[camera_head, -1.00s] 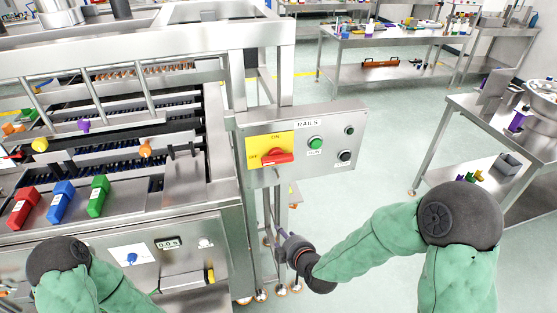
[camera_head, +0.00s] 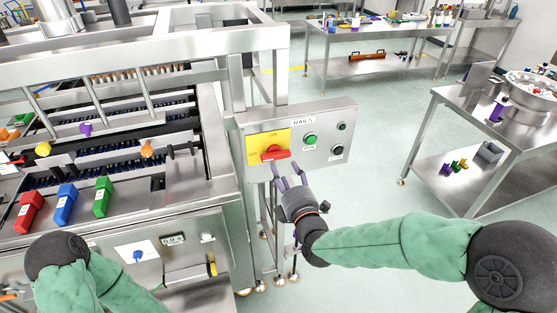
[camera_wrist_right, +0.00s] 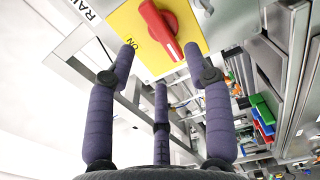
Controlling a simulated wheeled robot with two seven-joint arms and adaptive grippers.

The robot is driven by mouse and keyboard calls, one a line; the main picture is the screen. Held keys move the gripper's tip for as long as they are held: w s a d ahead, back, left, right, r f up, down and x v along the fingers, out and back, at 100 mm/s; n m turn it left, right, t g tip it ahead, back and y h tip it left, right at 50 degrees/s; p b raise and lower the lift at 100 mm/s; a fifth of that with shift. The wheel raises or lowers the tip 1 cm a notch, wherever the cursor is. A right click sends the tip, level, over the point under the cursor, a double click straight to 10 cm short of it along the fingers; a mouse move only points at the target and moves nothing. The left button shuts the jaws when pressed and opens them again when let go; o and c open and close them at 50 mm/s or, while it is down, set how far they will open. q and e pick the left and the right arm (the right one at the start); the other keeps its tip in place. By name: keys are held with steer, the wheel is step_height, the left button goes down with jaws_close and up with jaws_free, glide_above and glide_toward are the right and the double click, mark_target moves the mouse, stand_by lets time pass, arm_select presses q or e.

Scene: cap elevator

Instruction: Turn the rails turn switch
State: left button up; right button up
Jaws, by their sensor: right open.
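The rails turn switch is a red rotary handle (camera_head: 273,153) on a yellow plate (camera_head: 255,143), on the grey control panel labelled RAILS. Its handle lies roughly horizontal in the head view. The red handle (camera_wrist_right: 160,28) also shows large at the top of the right wrist view, with an ON label beside it. My right gripper (camera_head: 288,172) is just below the handle, its fingers pointing up at it. In the right wrist view its fingers (camera_wrist_right: 160,62) are spread, with nothing between them. The left arm shows at lower left; its gripper cannot be made out.
Red, blue and green blocks (camera_head: 66,203) line the machine at left. A steel table (camera_head: 450,120) stands at right, with open floor between.

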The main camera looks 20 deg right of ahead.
mark_target(277, 157)
steer(key=w, duration=0.7)
steer(key=shift+a, duration=0.1)
jaws_close()
